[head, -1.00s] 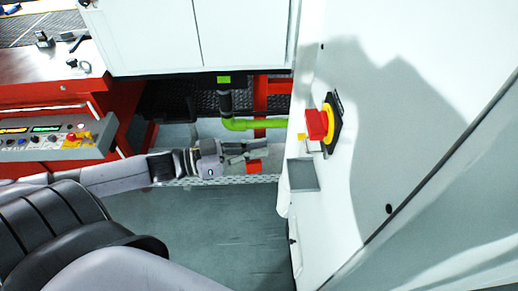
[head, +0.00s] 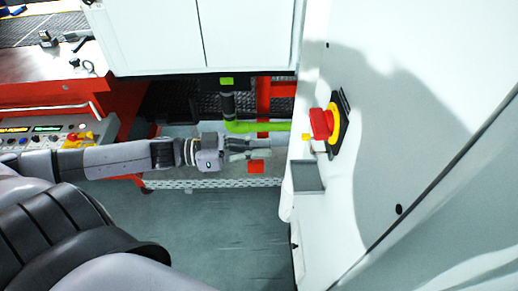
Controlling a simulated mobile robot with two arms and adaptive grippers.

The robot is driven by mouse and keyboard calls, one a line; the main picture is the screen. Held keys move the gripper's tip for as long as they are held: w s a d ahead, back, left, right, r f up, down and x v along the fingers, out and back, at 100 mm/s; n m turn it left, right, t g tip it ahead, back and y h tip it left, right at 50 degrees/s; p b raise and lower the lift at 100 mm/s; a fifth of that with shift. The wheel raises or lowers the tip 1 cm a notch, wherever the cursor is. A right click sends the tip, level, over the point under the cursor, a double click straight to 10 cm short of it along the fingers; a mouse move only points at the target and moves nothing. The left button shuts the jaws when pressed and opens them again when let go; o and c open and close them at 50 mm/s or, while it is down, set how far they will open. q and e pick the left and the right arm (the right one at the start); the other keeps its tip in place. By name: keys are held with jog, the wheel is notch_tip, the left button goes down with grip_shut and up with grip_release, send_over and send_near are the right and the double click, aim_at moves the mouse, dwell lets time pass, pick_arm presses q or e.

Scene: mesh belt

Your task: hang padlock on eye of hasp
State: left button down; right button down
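My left gripper (head: 247,148) reaches in from the left, level, with its fingertips pointing right toward the white cabinet side. A small red block (head: 256,167), which looks like the padlock body, shows just below the fingertips. No shackle can be made out, and I cannot tell whether the fingers hold it or are shut. A small yellow piece (head: 306,137) sticks out of the cabinet side beside the red knob; it may be the hasp, but its eye is too small to make out. The fingertips are left of it, apart in the picture. My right gripper is not in view.
A red emergency knob on a yellow base (head: 326,122) projects from the white cabinet (head: 375,80). A grey box (head: 307,176) sits below it. A green pipe (head: 255,126) runs behind the gripper. A control panel (head: 45,138) is at left. Open floor (head: 220,220) lies below.

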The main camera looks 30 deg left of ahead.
pick_arm(q)
jog(key=b+x, duration=0.5)
jog(key=x, duration=0.3)
jog(key=shift+b, duration=0.4)
dwell(0.6)
jog(key=shift+w+a+r+p, duration=0.3)
jog(key=shift+w+a+p, duration=0.05)
jog(key=shift+w+p, duration=0.25)
jog(key=shift+w+a+r+p, duration=0.35)
jog(key=shift+w+a+p, duration=0.05)
jog(key=shift+w+p, duration=0.2)
